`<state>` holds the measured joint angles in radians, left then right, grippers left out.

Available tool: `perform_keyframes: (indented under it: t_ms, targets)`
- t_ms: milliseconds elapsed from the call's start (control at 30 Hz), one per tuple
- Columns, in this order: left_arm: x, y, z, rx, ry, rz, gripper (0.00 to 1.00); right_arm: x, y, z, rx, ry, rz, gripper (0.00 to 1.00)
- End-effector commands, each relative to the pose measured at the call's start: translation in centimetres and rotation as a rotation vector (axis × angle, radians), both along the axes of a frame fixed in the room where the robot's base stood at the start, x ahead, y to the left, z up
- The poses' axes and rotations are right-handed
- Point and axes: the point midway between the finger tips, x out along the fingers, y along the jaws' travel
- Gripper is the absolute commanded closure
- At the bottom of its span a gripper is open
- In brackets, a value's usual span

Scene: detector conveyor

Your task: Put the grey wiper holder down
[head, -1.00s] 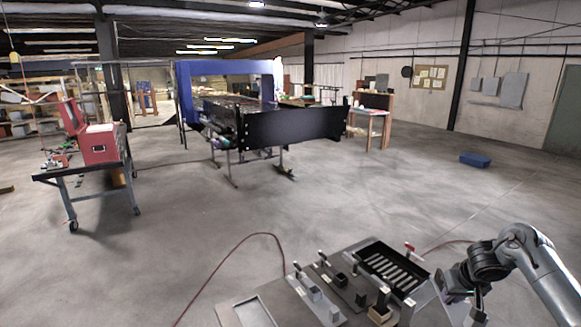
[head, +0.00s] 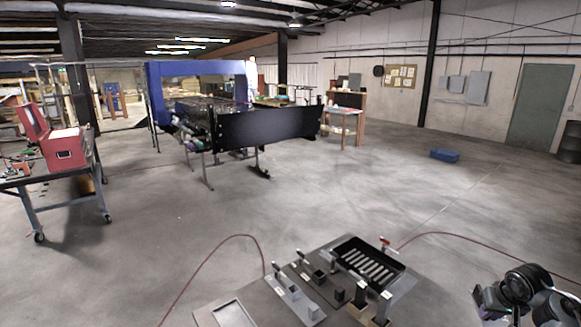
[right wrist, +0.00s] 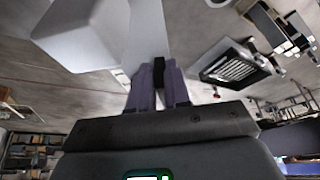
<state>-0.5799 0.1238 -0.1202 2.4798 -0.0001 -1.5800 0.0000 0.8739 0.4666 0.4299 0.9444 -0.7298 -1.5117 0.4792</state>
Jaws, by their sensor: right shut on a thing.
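My right gripper (head: 480,298) is at the lower right edge of the head view, to the right of the bench board and apart from it. In the right wrist view its purple fingers (right wrist: 158,85) are shut on a pale grey piece, which I take to be the grey wiper holder (right wrist: 148,32). A pale block-shaped part (right wrist: 85,30) appears beside it at upper left, close to the camera. In the head view the held piece cannot be made out. My left gripper is in neither current view.
The grey bench board (head: 212,318) carries a black slotted tray (head: 345,240), a red-handled part (head: 386,243) and several upright grey and black parts. Open concrete floor surrounds it, with a red hose (head: 205,262) across it. A blue box (head: 444,155) lies farther back.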

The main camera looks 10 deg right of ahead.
Motion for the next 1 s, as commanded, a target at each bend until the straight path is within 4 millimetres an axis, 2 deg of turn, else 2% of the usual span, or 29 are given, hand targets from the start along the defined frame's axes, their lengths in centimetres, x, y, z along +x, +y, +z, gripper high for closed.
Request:
perform_keyframes:
  t_ms: [100, 300, 600, 867, 1000]
  targets:
    - [0.0, 0.0, 0.0, 0.0, 0.0, 0.0, 0.38, -2.4, -1.2, -0.5, 0.001, -0.003, -0.023, 1.0]
    - [0.0, 0.0, 0.0, 0.0, 0.0, 0.0, 0.38, -5.7, -2.4, -0.8, 0.0, -0.004, -0.04, 1.0]
    - [0.0, -0.1, 0.0, -0.006, 0.0, 0.004, 0.38, -8.9, -2.8, -0.9, -0.003, -0.006, -0.047, 1.0]
    - [0.0, -0.2, 0.0, -0.009, 0.0, 0.005, 0.38, -7.7, 1.5, -2.8, -0.001, -0.005, 0.02, 1.0]
    - [0.0, -0.2, 0.0, -0.008, 0.0, 0.006, 0.38, -7.1, 5.2, -4.3, -0.001, -0.004, 0.069, 1.0]
